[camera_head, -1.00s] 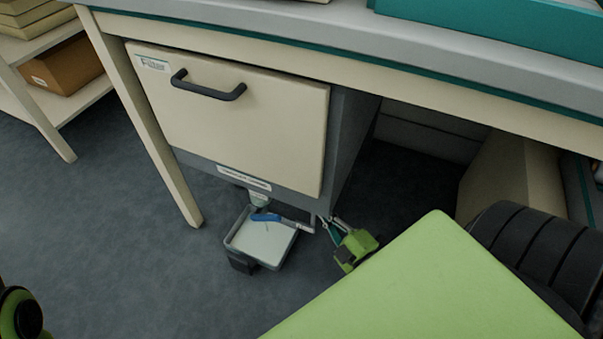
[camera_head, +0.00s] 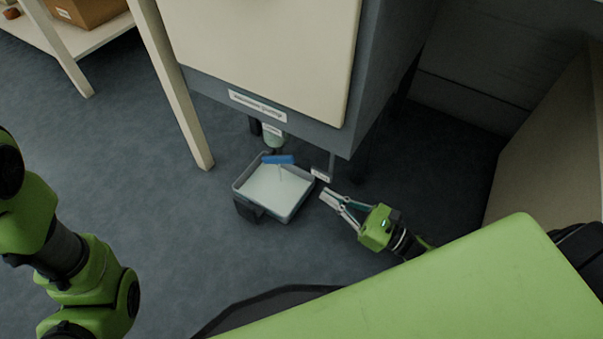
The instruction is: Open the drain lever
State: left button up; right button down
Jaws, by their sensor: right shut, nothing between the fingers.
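The drain lever (camera_head: 279,159) is a short blue handle below the drain pipe (camera_head: 273,137) under the cabinet. It lies roughly crosswise in the picture, over the drip tray (camera_head: 292,213), a shallow grey tray with a pale inside. My right gripper (camera_head: 326,199) is low, just right of the tray's right edge, and points to the upper left. It is shut and empty, apart from the lever. A small white tag (camera_head: 320,174) hangs between the gripper and the cabinet. My left arm shows at the left edge; its gripper is out of view.
The cabinet (camera_head: 270,50) with a cream door stands above the tray, a label (camera_head: 257,105) on its lower edge. A table leg (camera_head: 177,95) stands left of the tray. A shelf with a brown box (camera_head: 88,10) is at the upper left. Floor is clear left of the tray.

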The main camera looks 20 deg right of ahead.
aim_at(285, 163)
jog(key=w+a+r+b, duration=0.1)
jog(key=w+a, duration=0.1)
jog(key=w+a+r+b, duration=0.1)
jog(key=w+r, duration=0.1)
jog(key=w+a+r+b, duration=0.1)
jog(key=w+a, duration=0.1)
jog(key=w, duration=0.1)
jog(key=shift+w+a+r, duration=0.1)
jog(key=shift+a+r, duration=0.1)
jog(key=shift+a, duration=0.1)
